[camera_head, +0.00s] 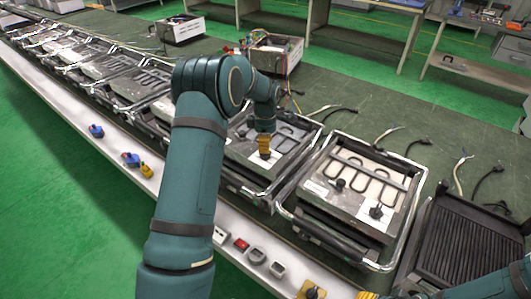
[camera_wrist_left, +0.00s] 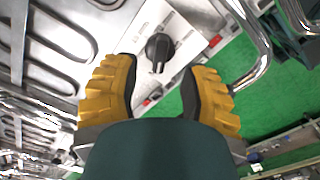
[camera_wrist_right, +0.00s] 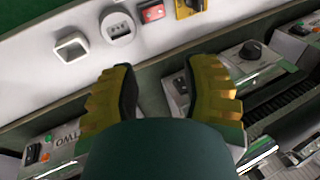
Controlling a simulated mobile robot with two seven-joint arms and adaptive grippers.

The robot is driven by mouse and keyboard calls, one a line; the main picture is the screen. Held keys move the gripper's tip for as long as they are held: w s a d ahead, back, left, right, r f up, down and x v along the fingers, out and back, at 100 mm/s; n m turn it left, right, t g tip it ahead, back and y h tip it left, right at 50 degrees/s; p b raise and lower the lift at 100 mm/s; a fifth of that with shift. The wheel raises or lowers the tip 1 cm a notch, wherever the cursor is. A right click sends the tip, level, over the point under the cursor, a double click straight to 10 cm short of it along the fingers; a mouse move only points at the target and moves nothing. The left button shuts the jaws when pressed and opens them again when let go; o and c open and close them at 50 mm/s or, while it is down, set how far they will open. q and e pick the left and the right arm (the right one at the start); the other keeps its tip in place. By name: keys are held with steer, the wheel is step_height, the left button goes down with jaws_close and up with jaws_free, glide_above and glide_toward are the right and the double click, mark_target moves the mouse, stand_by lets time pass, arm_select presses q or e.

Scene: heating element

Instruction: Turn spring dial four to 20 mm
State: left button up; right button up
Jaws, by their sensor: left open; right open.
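My left gripper (camera_head: 264,146) is open, with yellow fingers pointing down at the corner of a heating-element unit (camera_head: 240,150). In the left wrist view a black dial (camera_wrist_left: 158,48) on a pale plate lies just beyond and between the open fingertips (camera_wrist_left: 162,85); contact is not visible. In the head view the gripper hides this dial. The unit to the right carries two black dials (camera_head: 376,211) (camera_head: 340,184). I cannot read which dial is four, nor any setting. My right gripper (camera_wrist_right: 160,85) is open and empty above the bench's front edge, near another dial (camera_wrist_right: 250,50).
Sockets (camera_head: 257,255), a red switch (camera_head: 241,243) and a yellow switch (camera_head: 312,290) line the pale front ledge. Chrome tube frames (camera_head: 415,205) rise around the units. Loose cables (camera_head: 460,170) lie behind. A dark ribbed grill (camera_head: 455,245) stands at right.

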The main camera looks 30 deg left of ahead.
arm_select(q)
steer(key=shift+f, duration=2.1)
jaws_close()
